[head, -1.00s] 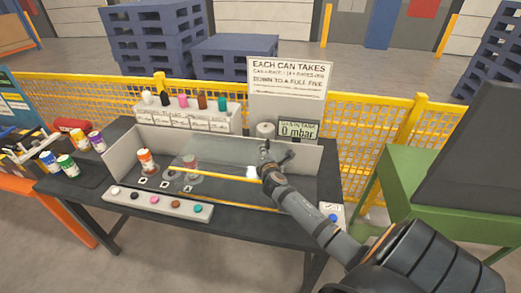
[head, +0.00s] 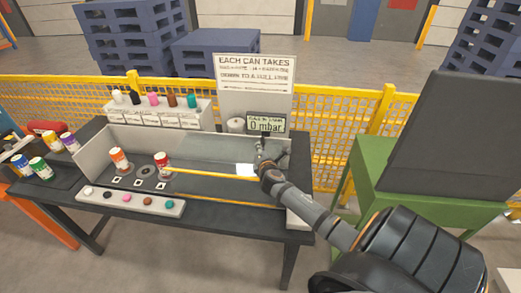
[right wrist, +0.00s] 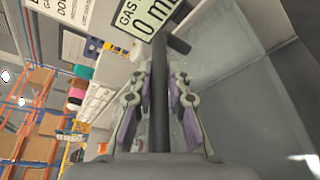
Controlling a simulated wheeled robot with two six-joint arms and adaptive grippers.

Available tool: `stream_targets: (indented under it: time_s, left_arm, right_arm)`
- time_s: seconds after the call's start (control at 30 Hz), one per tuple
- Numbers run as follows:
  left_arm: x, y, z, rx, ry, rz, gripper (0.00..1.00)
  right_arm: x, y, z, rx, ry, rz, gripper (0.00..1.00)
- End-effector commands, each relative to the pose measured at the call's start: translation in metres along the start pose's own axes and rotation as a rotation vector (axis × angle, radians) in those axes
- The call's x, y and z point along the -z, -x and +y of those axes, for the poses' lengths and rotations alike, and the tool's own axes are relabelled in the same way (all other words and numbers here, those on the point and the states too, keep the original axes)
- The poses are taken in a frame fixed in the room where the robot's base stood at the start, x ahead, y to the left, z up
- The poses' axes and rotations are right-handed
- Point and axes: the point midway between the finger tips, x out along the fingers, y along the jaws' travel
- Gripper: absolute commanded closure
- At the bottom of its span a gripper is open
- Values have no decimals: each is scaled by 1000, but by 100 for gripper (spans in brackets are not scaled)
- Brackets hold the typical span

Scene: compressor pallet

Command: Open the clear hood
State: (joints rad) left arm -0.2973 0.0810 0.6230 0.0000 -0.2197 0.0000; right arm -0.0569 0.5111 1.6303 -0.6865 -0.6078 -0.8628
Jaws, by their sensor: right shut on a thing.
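The clear hood (head: 215,152) is a see-through pane with a yellow strip (head: 205,175) along its front, over the right part of the bench's tray. Its pane also shows in the right wrist view (right wrist: 235,85). My right gripper (head: 268,155) is at the hood's right side. In the right wrist view its fingers (right wrist: 160,90) are closed around a dark bar-shaped handle (right wrist: 158,120). The handle's join to the hood is hidden. My left gripper is out of view.
An orange-labelled can (head: 119,161) and a red-labelled can (head: 162,161) stand uncovered in the tray's left part. A gauge (head: 266,124) reads 0 mbar behind the gripper. Coloured buttons (head: 128,199) line the front. A green stand (head: 400,190) is to the right.

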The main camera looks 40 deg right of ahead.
Motion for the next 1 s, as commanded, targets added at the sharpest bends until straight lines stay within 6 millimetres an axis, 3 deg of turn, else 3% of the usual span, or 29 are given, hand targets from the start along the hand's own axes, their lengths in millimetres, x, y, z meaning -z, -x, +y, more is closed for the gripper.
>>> stream_targets:
  time_s: [0.03,0.07,0.2,0.57,1.0]
  left_arm:
    - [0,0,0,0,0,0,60]
    - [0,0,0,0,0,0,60]
    - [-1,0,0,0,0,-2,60]
    - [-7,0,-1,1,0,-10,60]
    - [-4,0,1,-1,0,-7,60]
  right_arm:
    - [0,0,0,1,1,-1,100]
    - [0,0,0,1,1,-1,80]
    - [0,0,0,0,0,0,61]
    - [0,6,0,0,1,1,61]
    - [1,100,-1,1,1,3,61]
